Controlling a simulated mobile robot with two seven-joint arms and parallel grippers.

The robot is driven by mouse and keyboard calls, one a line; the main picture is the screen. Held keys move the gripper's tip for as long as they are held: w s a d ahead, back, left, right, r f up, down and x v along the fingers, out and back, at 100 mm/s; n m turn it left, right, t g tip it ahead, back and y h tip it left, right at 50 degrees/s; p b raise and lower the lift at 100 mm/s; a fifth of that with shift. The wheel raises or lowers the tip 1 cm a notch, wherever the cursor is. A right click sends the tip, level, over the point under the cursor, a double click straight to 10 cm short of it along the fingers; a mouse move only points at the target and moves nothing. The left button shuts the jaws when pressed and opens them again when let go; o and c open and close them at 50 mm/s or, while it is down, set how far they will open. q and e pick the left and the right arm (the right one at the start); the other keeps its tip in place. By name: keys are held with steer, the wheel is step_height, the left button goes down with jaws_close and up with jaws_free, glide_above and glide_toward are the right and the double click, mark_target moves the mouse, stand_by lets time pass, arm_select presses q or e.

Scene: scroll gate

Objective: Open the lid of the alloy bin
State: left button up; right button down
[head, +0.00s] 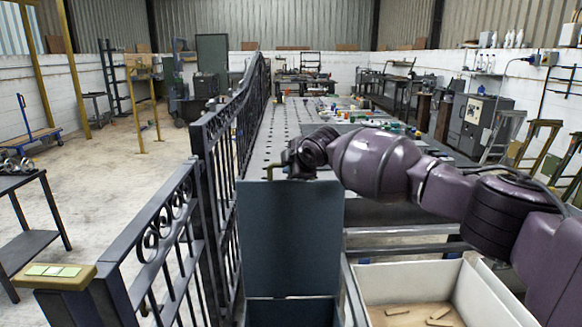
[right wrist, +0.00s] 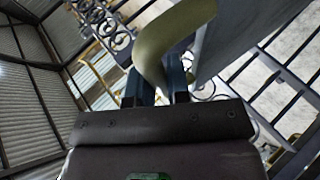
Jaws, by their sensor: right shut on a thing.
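The alloy bin (head: 292,313) is dark blue-grey and only its upper part shows at the bottom middle of the head view. Its flat lid (head: 290,245) stands about upright at the far side, with the opening in front of it. A brass-coloured handle (head: 268,171) sits at the lid's top left. My right gripper (head: 280,170) is at this handle. In the right wrist view, the curved handle (right wrist: 165,45) passes between the two fingers of the right gripper (right wrist: 160,88), which is shut on it. My left gripper is not in view.
A dark metal gate with scrollwork (head: 222,165) stands close left of the lid. A pale bin (head: 480,295) with several wooden pieces is at the right. A long perforated table (head: 285,120) lies beyond. Open floor (head: 110,180) is at the left.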

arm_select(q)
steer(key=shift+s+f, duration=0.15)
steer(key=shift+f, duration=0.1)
arm_select(e)
steer(key=c, duration=1.1)
jaws_free()
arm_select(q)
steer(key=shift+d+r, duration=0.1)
arm_select(e)
steer(key=shift+r, duration=0.1)
steer(key=shift+s+d+r, duration=0.15)
steer(key=shift+s+r, duration=0.1)
arm_select(q)
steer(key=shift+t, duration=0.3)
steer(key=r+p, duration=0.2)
steer(key=p, duration=0.1)
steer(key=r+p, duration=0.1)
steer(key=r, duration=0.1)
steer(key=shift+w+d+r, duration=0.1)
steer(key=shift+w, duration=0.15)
arm_select(e)
steer(key=v, duration=1)
